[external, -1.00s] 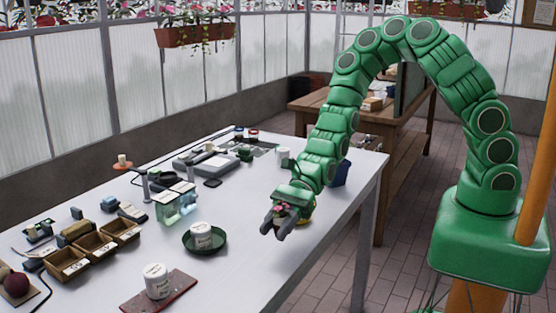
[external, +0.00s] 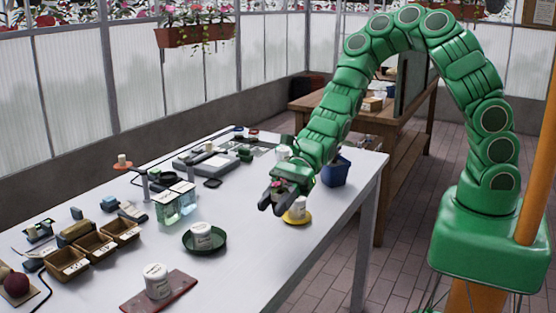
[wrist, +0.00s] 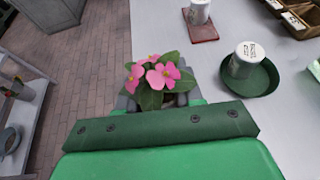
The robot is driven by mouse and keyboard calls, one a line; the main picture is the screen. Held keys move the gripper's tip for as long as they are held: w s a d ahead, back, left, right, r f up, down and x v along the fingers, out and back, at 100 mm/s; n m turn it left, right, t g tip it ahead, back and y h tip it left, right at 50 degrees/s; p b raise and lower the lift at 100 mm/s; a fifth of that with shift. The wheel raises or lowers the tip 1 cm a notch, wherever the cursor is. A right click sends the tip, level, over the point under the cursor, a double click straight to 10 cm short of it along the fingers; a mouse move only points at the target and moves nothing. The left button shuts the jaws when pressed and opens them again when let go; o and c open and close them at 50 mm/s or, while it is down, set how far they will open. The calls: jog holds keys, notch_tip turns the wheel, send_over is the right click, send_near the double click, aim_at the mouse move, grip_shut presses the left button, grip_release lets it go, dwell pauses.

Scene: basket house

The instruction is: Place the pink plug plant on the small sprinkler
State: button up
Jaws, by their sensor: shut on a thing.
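My gripper (external: 271,204) is shut on the pink plug plant (wrist: 160,76) above the white table. In the wrist view the plant shows pink flowers and dark green leaves between the fingertips. Its lower part is hidden by the gripper. In the external view only a bit of the plant (external: 279,185) shows by the fingers. I cannot tell for certain which thing is the small sprinkler. A thin post with an orange disc top (external: 122,163) stands at the table's far left edge, well away from my gripper.
A white tub (external: 298,207) on a yellow saucer stands just right of my gripper, with a blue pot (external: 336,171) behind. Other tubs stand on a green dish (external: 204,248) and a red tray (external: 180,292). Glass jars (external: 167,208) and wooden boxes (external: 67,262) fill the left. Some table front is clear.

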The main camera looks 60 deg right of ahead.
jog(key=w+d+r+m+t+h, duration=0.1)
jog(key=w+d+m+t, duration=0.1)
jog(key=w+d, duration=0.45)
jog(key=w+d+m+t+h, duration=0.15)
jog(key=w+d, duration=0.25)
jog(key=d, duration=0.6)
jog(key=w+d+r+m+t, duration=0.1)
jog(key=w+d+m+t, duration=0.3)
jog(key=d, duration=0.5)
jog(key=w+d+m+t+h, duration=0.2)
jog(key=d+m+t+h, duration=0.3)
jog(key=d, duration=2.6)
jog(key=shift+g+h, duration=0.25)
jog(key=shift+g, duration=0.3)
jog(key=shift+a+f, duration=0.15)
jog(key=shift+f, duration=1.4)
jog(key=shift+a+f, duration=0.15)
jog(key=shift+f, duration=1.4)
jog(key=o, duration=1)
jog(key=shift+f, duration=0.15)
